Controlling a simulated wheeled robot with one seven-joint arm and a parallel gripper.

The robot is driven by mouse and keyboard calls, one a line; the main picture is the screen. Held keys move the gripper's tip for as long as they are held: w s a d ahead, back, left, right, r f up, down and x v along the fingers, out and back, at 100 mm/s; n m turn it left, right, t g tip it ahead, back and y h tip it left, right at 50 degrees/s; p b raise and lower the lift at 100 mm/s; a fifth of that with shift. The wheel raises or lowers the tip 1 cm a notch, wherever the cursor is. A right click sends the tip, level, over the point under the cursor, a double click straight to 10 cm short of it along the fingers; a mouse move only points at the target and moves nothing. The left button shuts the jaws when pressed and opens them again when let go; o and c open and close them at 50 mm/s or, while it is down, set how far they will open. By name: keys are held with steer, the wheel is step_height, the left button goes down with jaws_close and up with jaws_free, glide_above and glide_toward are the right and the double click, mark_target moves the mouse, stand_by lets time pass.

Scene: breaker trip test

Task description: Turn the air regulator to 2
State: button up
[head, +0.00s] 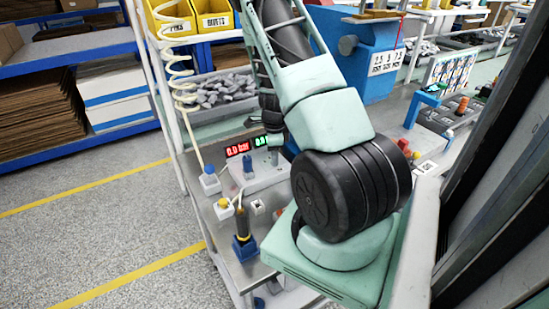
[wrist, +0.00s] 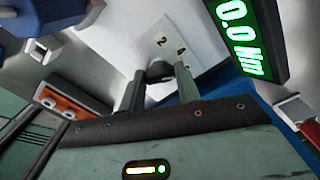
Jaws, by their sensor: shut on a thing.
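In the wrist view my gripper (wrist: 160,82) is shut on a dark knob (wrist: 160,70), with one finger on each side. The knob stands in front of a white plate (wrist: 150,35) with small printed numerals; one looks like a 2. Any pointer on the knob is hidden or too small to read. In the head view a red display (head: 238,149) reads 0.0 bar. It stands at the back of a pale box on the metal bench, beside a green display (head: 262,141). My arm hides most of my gripper there. I cannot tell from its markings whether the held knob is the air regulator.
In the wrist view a green display (wrist: 245,38) reading 0.0 Nm is close right of the knob. The bench (head: 225,230) also carries a blue-topped block (head: 209,181) and a dark upright tool (head: 243,225). A grey parts bin (head: 220,92) lies behind.

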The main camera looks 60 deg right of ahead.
steer(key=n+b, duration=0.3)
steer(key=n, duration=0.4)
steer(key=shift+f+b, duration=0.1)
steer(key=shift+b, duration=0.3)
steer(key=n+b, duration=0.1)
steer(key=n, duration=0.3)
steer(key=shift+b, duration=0.35)
steer(key=shift+n+b, duration=0.65)
steer(key=shift+n, duration=1.15)
steer(key=o, duration=1)
step_height(320, 180, up, 18)
steer(key=shift+f+b, duration=0.15)
steer(key=shift+b, duration=0.55)
